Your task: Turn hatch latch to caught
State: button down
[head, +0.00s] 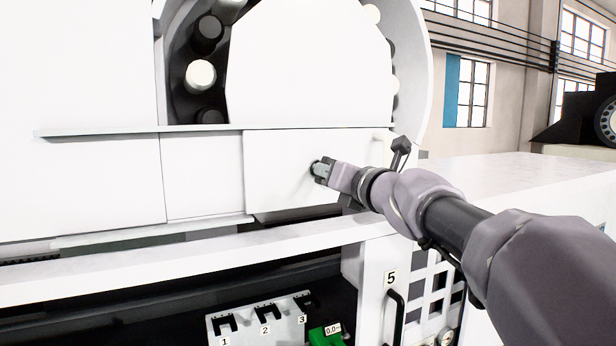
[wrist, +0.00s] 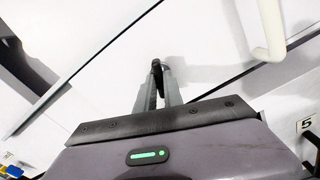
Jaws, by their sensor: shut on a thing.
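The hatch is a white panel (head: 275,165) below the round machine opening. A small dark latch (wrist: 157,66) sits on its face. My gripper (head: 322,172) reaches it from the right, with its fingertips at the panel. In the wrist view the two grey fingers (wrist: 159,88) converge on the latch and are shut on it. The fingers hide most of the latch, so I cannot tell its turn angle. In the head view only a dark edge of it shows beside the fingertips.
A pale handle (wrist: 270,30) stands out near the hatch's upper right. A white rail runs below the panel. Under it are a rack (head: 258,322) with slots numbered 1 to 3, a green block (head: 326,336) and a door with a black handle (head: 395,315) marked 5.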

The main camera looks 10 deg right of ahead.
jog(key=n+b, duration=0.2)
jog(key=n, duration=0.1)
jog(key=shift+f+n+b, duration=0.1)
jog(key=shift+n+b, duration=0.3)
jog(key=c, duration=1.3)
grip_release()
